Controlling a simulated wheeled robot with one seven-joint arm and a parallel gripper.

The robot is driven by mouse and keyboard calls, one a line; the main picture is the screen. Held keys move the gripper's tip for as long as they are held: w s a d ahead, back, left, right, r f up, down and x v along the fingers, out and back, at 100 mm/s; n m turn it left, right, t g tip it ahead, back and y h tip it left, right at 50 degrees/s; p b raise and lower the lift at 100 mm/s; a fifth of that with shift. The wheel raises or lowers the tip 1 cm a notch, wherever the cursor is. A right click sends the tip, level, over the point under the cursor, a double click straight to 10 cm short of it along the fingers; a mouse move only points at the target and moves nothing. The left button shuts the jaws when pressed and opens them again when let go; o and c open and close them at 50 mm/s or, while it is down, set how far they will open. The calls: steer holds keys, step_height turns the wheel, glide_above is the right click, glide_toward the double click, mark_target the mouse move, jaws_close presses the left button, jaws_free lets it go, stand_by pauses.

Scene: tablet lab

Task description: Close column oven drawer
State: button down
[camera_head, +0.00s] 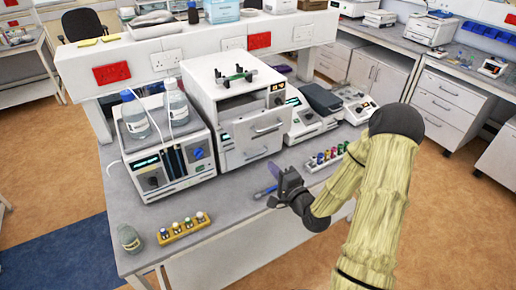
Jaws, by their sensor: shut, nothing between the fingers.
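The column oven (209,105) is the white boxy unit in the middle of the bench, with a small black-and-green rack on top. Its drawer (250,141), with a grey bar handle (267,128), juts out at the front, and a dark gap shows above it. My gripper (281,192) is black and shut with nothing in it. It is in front of the drawer, a little below and right of it in the picture, apart from the handle. My arm reaches in from the lower right. The fingertips are small and partly unclear.
A bottle-topped instrument (173,158) stands left of the oven. Instruments (312,121) stand to its right. A blue slim item (264,192) lies beside my gripper. Bare bench (230,205) lies front-centre.

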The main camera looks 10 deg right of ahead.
mark_target(253, 145)
steer(key=p+x, duration=0.4)
steer(key=x, duration=0.4)
steer(key=shift+w+r, duration=0.15)
steer(key=shift+w, duration=0.05)
steer(key=shift+w+a+p, duration=0.25)
steer(key=shift+w+p, duration=0.15)
steer(key=shift+w, duration=0.25)
steer(key=shift+w+f, duration=0.1)
steer(key=shift+f, duration=0.15)
